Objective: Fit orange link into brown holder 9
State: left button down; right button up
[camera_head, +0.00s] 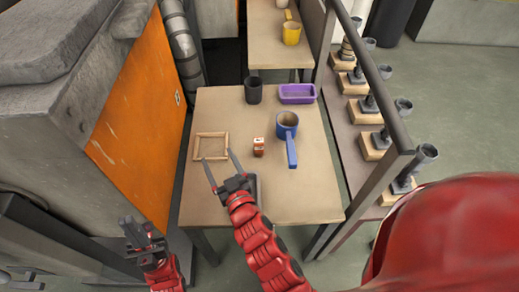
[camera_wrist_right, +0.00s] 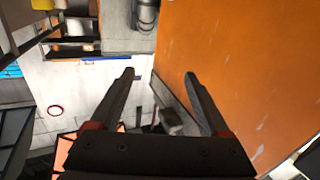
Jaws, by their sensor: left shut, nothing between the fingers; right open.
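A small orange-brown block (camera_head: 258,147) with a pale label stands on the table, left of the blue pan. I cannot tell whether it is the orange link or the holder, and I can read no 9 on it. My right gripper (camera_head: 219,160) is open and empty over the table, left of this block and beside the wooden frame. Its spread fingers also show in the right wrist view (camera_wrist_right: 160,74), with nothing between them. My left gripper (camera_head: 137,230) is shut and empty, low at the left, off the table.
The table (camera_head: 220,205) also bears a square wooden frame (camera_head: 196,150), a blue pan (camera_head: 288,125), a dark cup (camera_head: 253,92) and a purple tray (camera_head: 297,97). A big orange panel (camera_head: 135,115) stands left. A shelf at right holds several wooden blocks with grey cups.

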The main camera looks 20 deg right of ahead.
jog(key=s+d+f+m+g+h+b, duration=0.25)
jog(key=d+f+m+g+h, duration=0.3)
jog(key=d, duration=0.55)
jog(key=t, duration=0.1)
send_near(259, 142)
jog(key=shift+h, duration=0.45)
jog(key=x, duration=0.5)
jog(key=shift+w+a, duration=0.1)
jog(key=shift+a, duration=0.2)
jog(key=shift+p+x, duration=0.95)
jog(key=shift+x, duration=1.55)
jog(key=shift+w+d+f, duration=0.1)
jog(key=shift+w+f, duration=0.25)
jog(key=shift+r, duration=0.1)
grip_shut()
